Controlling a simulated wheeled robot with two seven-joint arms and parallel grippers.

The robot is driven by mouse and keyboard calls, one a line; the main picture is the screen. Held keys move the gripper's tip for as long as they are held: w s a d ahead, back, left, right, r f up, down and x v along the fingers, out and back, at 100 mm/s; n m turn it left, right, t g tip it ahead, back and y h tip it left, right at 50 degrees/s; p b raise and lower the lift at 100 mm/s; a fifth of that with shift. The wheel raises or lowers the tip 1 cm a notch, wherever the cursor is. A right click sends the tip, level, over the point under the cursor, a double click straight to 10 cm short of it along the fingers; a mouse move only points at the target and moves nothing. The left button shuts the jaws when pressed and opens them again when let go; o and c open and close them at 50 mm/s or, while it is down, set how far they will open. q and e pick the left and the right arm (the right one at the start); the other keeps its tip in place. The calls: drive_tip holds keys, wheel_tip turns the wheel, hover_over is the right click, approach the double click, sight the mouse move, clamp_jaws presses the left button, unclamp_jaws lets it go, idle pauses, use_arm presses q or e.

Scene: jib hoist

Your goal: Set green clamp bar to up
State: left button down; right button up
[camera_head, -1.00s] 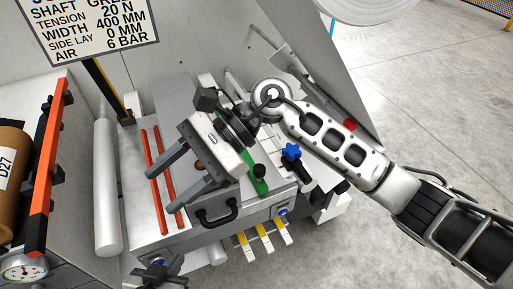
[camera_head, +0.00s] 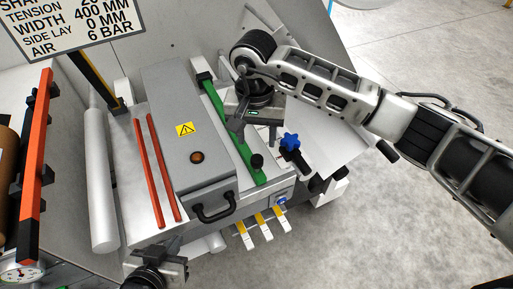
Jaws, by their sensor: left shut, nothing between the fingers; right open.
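The green clamp bar (camera_head: 230,125) is a long narrow bar running along the right side of the grey box, with a black knob (camera_head: 257,160) near its front end. It looks low beside the box, but I cannot tell its exact tilt. My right gripper (camera_head: 238,124) reaches in from the right over the bar's middle to far part, pointing downward, and is open. Whether it touches the bar is unclear. Its body hides a little of the area right of the bar. My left gripper (camera_head: 172,246) is shut and empty at the bottom, in front of the machine, away from the bar.
The grey box (camera_head: 185,130) has a warning label, an orange button and a black handle (camera_head: 215,207). Two red bars (camera_head: 155,170) lie left of it. A blue star knob (camera_head: 290,142) stands right of the bar. Yellow-marked levers (camera_head: 262,227) project at the front. The right floor is clear.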

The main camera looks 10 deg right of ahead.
sight(257, 157)
wheel_tip(257, 157, down, 5)
drive_tip(key=shift+r, duration=0.15)
use_arm(q)
drive_tip(key=shift+w+a+r, duration=0.1)
drive_tip(key=shift+w+r, duration=0.15)
use_arm(e)
drive_tip(key=shift+f, duration=0.7)
